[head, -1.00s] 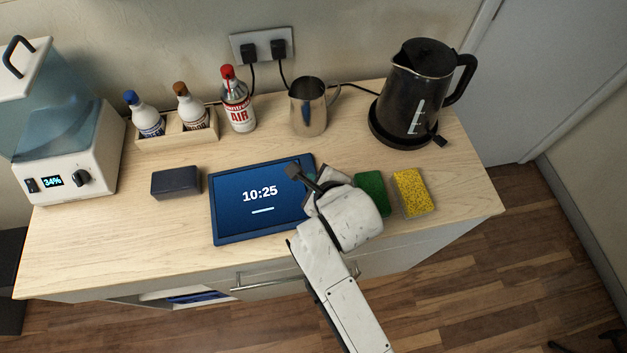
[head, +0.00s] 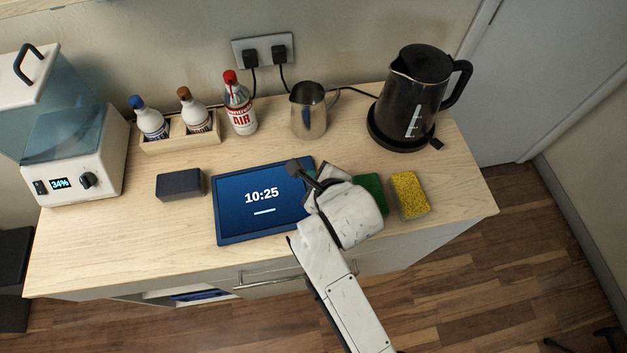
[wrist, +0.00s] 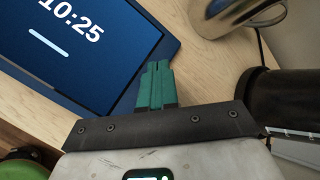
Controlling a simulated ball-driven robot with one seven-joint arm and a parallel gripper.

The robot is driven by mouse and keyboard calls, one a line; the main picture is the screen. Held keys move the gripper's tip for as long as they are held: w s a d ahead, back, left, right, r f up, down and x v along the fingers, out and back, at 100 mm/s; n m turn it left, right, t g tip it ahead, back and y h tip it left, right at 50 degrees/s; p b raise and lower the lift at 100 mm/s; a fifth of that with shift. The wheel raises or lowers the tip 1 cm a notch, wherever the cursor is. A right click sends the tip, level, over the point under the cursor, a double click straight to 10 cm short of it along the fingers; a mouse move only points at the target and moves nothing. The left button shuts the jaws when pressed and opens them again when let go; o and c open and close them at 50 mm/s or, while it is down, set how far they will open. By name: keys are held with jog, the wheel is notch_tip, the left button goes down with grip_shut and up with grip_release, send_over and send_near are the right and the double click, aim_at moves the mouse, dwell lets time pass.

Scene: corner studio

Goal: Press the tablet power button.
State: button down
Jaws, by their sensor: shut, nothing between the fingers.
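The tablet (head: 229,218) lies flat on the wooden counter with its blue screen lit and showing 10:25. It also shows at the upper left of the wrist view (wrist: 100,60). I cannot make out a power button on it. My gripper (head: 292,167) is over the tablet's upper right part in the head view, and my arm hides part of its right side. In the wrist view my green fingers (wrist: 157,70) are shut together with nothing between them, beside the tablet's edge. I cannot tell whether they touch it.
A green sponge (head: 371,188) and a yellow sponge (head: 409,195) lie right of my arm. A dark block (head: 180,184) lies left of the tablet. The counter's front left is clear.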

notch_tip(320, 180, up, 5)
jog(key=p, duration=0.3)
jog(key=shift+p, duration=0.35)
jog(key=s+d+n+g+h, duration=0.1)
jog(key=s+d+n, duration=0.5)
jog(key=d, duration=0.4)
jog(key=s+d+n+g+h, duration=0.1)
jog(key=s+d+n+h, duration=0.15)
jog(key=d+n, duration=0.6)
jog(key=s+d+n+g+h, duration=0.1)
jog(key=s+d+n, duration=0.5)
jog(key=d, duration=0.4)
jog(key=s+d+f+g+b, duration=0.1)
jog(key=s+f+g+b, duration=0.2)
jog(key=s+f, duration=0.6)
jog(key=shift+s+d+f+g+b, duration=0.35)
jog(key=shift+s+f+g+b, duration=0.1)
jog(key=shift+b, duration=0.5)
